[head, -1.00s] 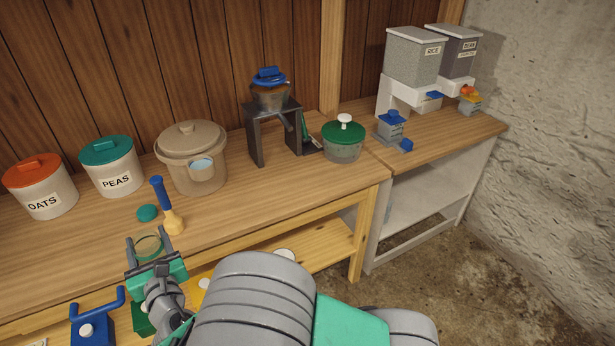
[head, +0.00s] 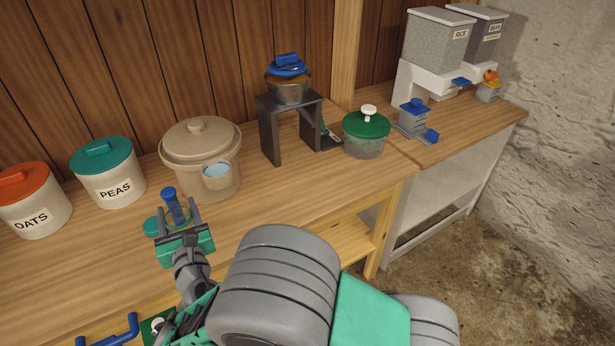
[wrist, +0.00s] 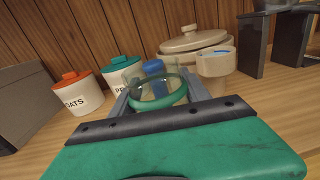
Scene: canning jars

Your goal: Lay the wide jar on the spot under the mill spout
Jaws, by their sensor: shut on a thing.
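My gripper (head: 182,222) is shut on the wide jar, a clear glass jar (head: 184,213) with a green band. In the wrist view the jar (wrist: 144,89) sits between the two fingers, its band (wrist: 160,101) facing me. The mill (head: 288,90) has a metal hopper with a blue lid on a dark stand, at the back of the counter, right of my gripper. The space under the mill is open between the stand's legs. The spout and the marked spot cannot be made out clearly.
A beige crock (head: 195,140) with a pale cup at its front stands between my gripper and the mill. A green-lidded pot (head: 366,135) stands right of the mill. Counter in front of the mill is clear.

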